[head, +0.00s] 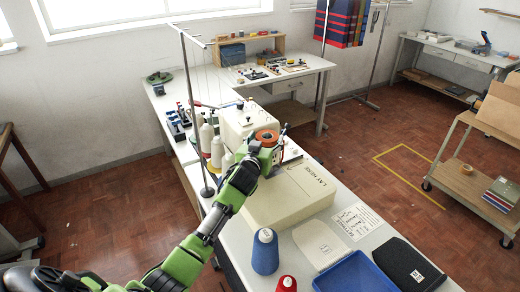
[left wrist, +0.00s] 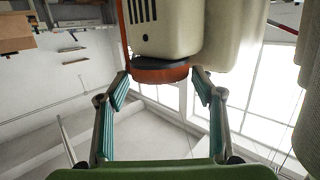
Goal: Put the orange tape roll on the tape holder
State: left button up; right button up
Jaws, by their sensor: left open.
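An orange ring with a dark centre (head: 266,135), which looks like the tape roll, shows at the end of my left arm, by the cream sewing machine. In the left wrist view an orange band with a dark top (left wrist: 160,74) lies between the fingertips of my left gripper (left wrist: 160,78). The fingers are spread apart, one on each side of it; I cannot tell whether they touch it. In the head view the left gripper (head: 268,148) partly covers the machine. I cannot pick out the tape holder for certain. My right gripper is not in view.
The cream machine bed (head: 290,200) and thread cones (head: 217,152) are close to my left gripper. A thin thread stand (head: 193,110) rises left of it. A blue cone (head: 265,250), red cone (head: 286,284) and blue tray (head: 356,274) stand nearer. A tan ring (head: 467,169) lies on the right cart.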

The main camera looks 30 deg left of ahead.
pick_arm(q)
jog(key=b+v, duration=0.1)
jog(key=v, duration=1)
jog(key=shift+b, duration=0.35)
jog(key=shift+f, duration=0.1)
